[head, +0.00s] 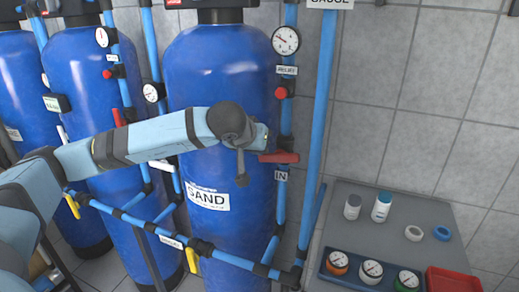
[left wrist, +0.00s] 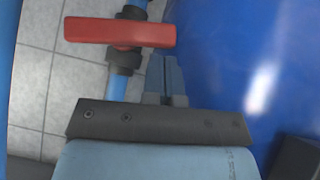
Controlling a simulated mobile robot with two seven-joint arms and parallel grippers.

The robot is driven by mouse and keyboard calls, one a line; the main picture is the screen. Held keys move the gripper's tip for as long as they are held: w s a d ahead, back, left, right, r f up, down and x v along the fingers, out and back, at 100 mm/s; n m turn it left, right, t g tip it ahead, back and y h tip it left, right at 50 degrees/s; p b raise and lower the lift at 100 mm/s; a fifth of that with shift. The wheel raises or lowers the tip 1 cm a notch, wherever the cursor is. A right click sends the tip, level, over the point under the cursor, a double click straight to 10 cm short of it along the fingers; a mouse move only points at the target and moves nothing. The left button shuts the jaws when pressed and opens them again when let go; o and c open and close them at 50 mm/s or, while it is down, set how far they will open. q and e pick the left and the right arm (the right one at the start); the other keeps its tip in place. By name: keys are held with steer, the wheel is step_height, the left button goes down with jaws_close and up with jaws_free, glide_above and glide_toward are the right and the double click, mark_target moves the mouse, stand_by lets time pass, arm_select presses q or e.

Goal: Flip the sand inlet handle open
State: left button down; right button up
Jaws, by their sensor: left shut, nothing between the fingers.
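The sand inlet handle (head: 284,157) is a red lever on the blue vertical pipe just above the "IN" label (head: 281,176), right of the blue SAND tank (head: 215,75). It lies crosswise to the pipe. In the left wrist view the red handle (left wrist: 120,32) is at the upper left, crossing the pipe over a dark valve body (left wrist: 124,60). My left gripper (left wrist: 164,62) is shut and empty. Its fingertips are close to the handle's right end, slightly below it in that view; I cannot tell whether they touch. In the head view the wrist largely hides the fingers. My right gripper is not in view.
Gauges (head: 286,40) and another red valve knob (head: 281,92) are higher on the pipe. A second vertical pipe (head: 318,120) stands to the right. A grey table (head: 440,215) holds bottles, rings, gauges and a red tray (head: 453,281). More blue tanks stand at left.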

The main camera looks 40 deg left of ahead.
arm_select(q)
steer(key=a+v, duration=0.1)
steer(key=v, duration=1.1)
steer(key=shift+s+d, duration=0.2)
steer(key=shift+d, duration=0.3)
steer(key=shift+r, duration=0.15)
